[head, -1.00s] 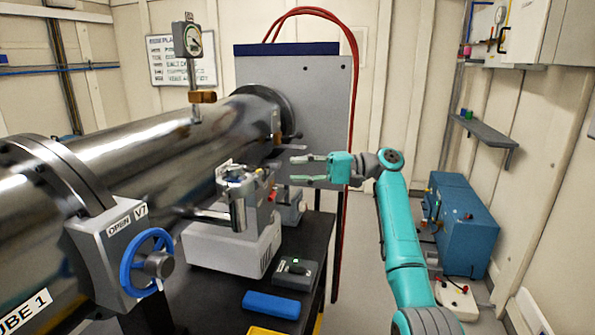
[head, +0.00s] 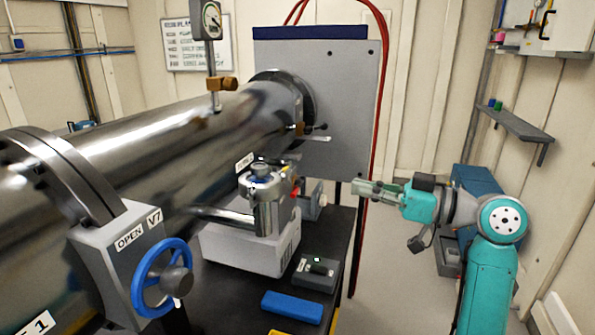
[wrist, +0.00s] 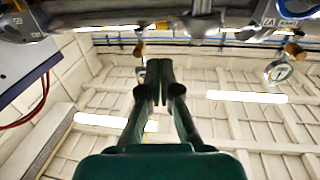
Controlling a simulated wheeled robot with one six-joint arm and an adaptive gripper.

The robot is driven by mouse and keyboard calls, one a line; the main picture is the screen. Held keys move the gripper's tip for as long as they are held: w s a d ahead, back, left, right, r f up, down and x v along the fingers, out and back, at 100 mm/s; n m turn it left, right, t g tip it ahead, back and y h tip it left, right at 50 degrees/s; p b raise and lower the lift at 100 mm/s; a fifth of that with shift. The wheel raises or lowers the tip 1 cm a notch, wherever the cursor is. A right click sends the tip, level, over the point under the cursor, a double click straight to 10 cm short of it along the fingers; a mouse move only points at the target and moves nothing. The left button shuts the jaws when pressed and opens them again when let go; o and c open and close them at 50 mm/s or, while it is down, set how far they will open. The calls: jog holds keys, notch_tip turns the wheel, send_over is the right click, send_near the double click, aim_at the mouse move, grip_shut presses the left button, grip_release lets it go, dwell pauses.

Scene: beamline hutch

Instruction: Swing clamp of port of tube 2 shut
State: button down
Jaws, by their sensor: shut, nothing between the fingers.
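A small metal port fitting (head: 262,178) with a round top and a short cylinder below it sits under the side of the long steel tube (head: 185,138), in the head view. A small red part (head: 295,192) shows at its right. A tag (head: 245,162) beside it is too small to read, and I cannot make out how its clamp stands. My gripper (head: 357,188) is to the right of the fitting, clear of it, pointing left. In the wrist view my gripper (wrist: 159,66) has its two fingers together with nothing between them.
A blue handwheel valve (head: 162,275) marked OPEN V7 is at the front left. A gauge (head: 211,20) stands above the tube. The black bench (head: 340,240) carries a grey box (head: 315,272) and a blue block (head: 292,306). Red hoses (head: 378,100) hang behind my gripper.

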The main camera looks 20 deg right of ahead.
aim_at(291, 171)
jog(key=x, duration=1.4)
jog(key=shift+s, duration=0.1)
jog(key=shift+x, duration=1.1)
jog(key=shift+d, duration=0.2)
